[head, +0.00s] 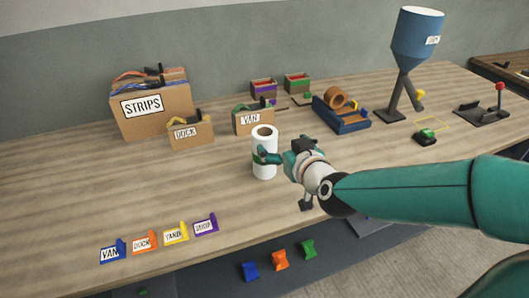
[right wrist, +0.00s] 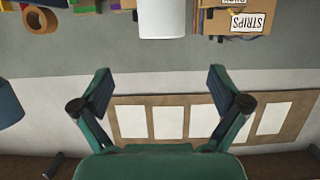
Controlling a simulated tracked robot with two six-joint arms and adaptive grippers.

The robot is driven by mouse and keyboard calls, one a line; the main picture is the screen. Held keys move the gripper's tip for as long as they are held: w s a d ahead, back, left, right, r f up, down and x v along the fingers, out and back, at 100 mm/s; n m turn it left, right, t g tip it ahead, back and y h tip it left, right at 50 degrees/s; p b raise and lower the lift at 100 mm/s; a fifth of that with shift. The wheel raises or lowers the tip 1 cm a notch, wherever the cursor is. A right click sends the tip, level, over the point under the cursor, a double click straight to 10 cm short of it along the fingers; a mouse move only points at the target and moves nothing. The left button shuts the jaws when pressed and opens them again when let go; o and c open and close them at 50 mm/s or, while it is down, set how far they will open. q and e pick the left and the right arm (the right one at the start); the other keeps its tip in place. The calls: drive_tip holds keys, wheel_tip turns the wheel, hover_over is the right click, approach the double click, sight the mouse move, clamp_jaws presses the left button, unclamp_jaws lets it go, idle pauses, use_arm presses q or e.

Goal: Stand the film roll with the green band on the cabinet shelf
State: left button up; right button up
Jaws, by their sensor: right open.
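No cabinet shelf is in view.
Cardboard boxes labelled STRIPS (head: 150,105), DOCK (head: 190,133) and VAN (head: 253,121) stand behind the roll. A blue tape holder (head: 341,118) and blue hopper (head: 418,35) stand right. Several coloured labelled holders (head: 160,238) line the front edge. The left middle table is clear.

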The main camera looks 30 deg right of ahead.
approach(262, 130)
drive_tip(key=w, duration=0.3)
drive_tip(key=shift+w+d+f+p, duration=0.25)
drive_tip(key=shift+w+f, duration=0.2)
drive_tip(key=shift+w, duration=0.3)
drive_tip(key=shift+w+d+f+p, duration=0.1)
drive_tip(key=shift+w+d+f, duration=0.3)
drive_tip(key=shift+w, duration=0.3)
drive_tip(key=shift+w+d+f+p, duration=0.2)
drive_tip(key=shift+w+f, duration=0.35)
drive_tip(key=shift+w, duration=0.2)
drive_tip(key=c, duration=1.8)
drive_tip(key=shift+r, duration=0.1)
clamp_jaws()
drive_tip(key=shift+r, duration=0.1)
